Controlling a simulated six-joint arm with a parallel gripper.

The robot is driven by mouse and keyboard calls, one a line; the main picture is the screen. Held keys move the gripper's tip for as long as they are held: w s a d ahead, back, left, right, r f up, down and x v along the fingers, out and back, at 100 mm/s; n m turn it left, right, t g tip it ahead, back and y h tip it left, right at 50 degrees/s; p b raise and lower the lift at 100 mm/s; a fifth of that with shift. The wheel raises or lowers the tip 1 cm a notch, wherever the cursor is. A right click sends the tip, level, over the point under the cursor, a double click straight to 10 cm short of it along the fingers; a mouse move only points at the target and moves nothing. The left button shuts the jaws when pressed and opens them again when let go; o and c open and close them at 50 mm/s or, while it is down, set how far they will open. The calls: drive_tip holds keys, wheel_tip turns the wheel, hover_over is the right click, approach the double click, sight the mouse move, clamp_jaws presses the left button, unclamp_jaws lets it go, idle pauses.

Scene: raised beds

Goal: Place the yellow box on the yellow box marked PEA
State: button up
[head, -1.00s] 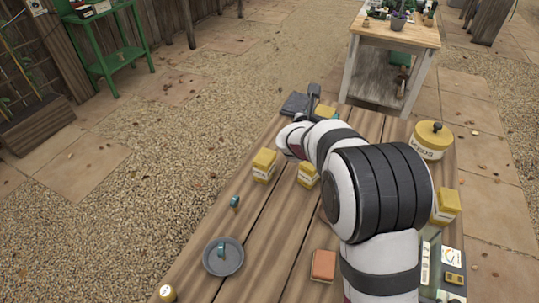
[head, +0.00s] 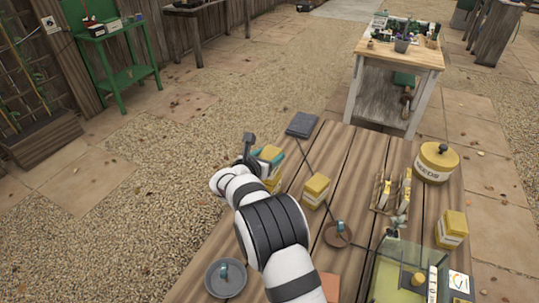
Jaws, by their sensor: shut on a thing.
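My gripper (head: 256,156) is at the left edge of the wooden table, shut on a yellow box (head: 271,153). A teal strip shows at the held box. Directly below it in the picture is another yellow box (head: 272,183), mostly hidden by the held box and my arm. I cannot tell whether the two touch. A third yellow box (head: 316,190) with a pale label band stands to the right, and a fourth (head: 451,229) stands at the right edge. No label on these boxes is readable, so I cannot tell which says PEA.
A yellow SEEDS canister (head: 436,163), a wooden rack (head: 378,195) with packets and a clear-sided green box (head: 388,290) stand on the right. A brown dish (head: 338,238) and grey dish (head: 225,283) lie nearer. A dark slab (head: 302,125) lies at the far edge.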

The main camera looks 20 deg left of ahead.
drive_tip(key=o, duration=1.5)
drive_tip(key=shift+f, duration=0.1)
drive_tip(key=shift+c, duration=0.2)
